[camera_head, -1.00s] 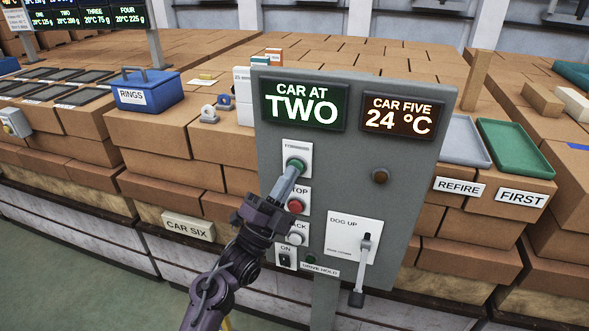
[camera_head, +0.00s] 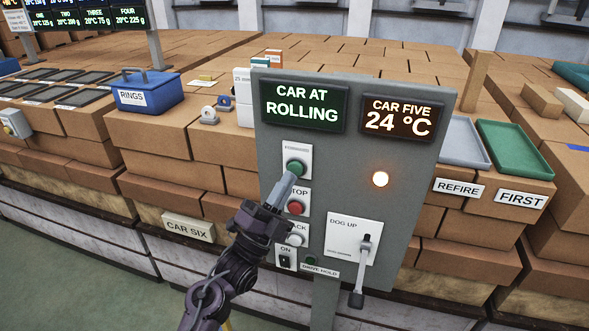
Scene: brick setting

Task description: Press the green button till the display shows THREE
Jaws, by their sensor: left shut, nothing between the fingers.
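The green button (camera_head: 295,167) sits on a white plate near the top of the grey control panel's left column. The display (camera_head: 302,103) above it reads "CAR AT ROLLING" in white on dark green. My left gripper (camera_head: 291,177) is shut and empty. Its fingertips are just below the green button and overlap its lower edge in the picture; I cannot tell whether they touch it. A red stop button (camera_head: 295,207) is below, beside the fingers. A round lamp (camera_head: 380,179) on the panel glows orange-white. My right gripper is not in view.
A white button (camera_head: 295,239), an ON switch (camera_head: 286,258) and a DOG UP lever (camera_head: 364,262) are lower on the panel. A second display (camera_head: 398,115) reads "CAR FIVE 24 °C". Stacked bricks (camera_head: 210,185) stand behind the panel.

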